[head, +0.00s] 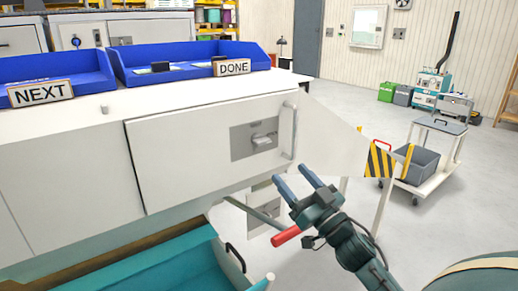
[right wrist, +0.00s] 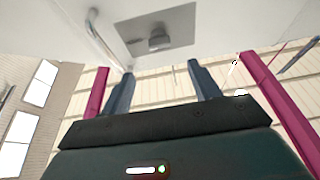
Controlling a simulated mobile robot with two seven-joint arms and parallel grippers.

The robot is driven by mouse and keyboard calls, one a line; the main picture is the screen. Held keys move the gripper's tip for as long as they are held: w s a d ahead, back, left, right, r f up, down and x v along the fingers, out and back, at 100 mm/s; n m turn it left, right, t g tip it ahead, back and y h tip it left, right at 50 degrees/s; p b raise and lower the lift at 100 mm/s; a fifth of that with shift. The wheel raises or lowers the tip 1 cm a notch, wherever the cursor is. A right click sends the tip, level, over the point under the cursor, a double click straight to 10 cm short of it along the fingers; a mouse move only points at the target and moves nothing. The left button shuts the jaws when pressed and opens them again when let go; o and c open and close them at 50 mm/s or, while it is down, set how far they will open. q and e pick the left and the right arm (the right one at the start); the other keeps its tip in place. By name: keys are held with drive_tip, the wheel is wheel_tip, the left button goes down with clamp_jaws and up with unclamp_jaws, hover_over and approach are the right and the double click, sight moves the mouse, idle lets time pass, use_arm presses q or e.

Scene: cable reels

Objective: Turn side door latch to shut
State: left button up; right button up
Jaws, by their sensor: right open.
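The white side door (head: 185,150) is on the front of the white bench and looks about flush, with a dark seam at its left edge. Its latch (head: 264,139) is a small grey lever on a grey plate (head: 240,143); the lever looks roughly horizontal. In the right wrist view the latch (right wrist: 158,40) is ahead, above the fingertips. A grey bar handle (head: 290,130) stands upright right of the plate. My right gripper (head: 293,174) is open and empty, below and right of the latch, apart from it. My left gripper is not in view.
Blue trays (head: 190,52) with NEXT (head: 40,93) and DONE (head: 232,68) signs stand on the bench top. A teal open drawer (head: 165,265) is below. A striped yellow-black panel (head: 380,160) and a cart (head: 432,160) are at right. The floor between is clear.

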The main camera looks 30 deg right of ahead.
sight(265, 144)
drive_tip(key=p+x, duration=0.1)
drive_tip(key=x, duration=1)
drive_tip(key=shift+w, duration=0.35)
drive_tip(key=shift+c, duration=0.3)
drive_tip(key=c, duration=0.9)
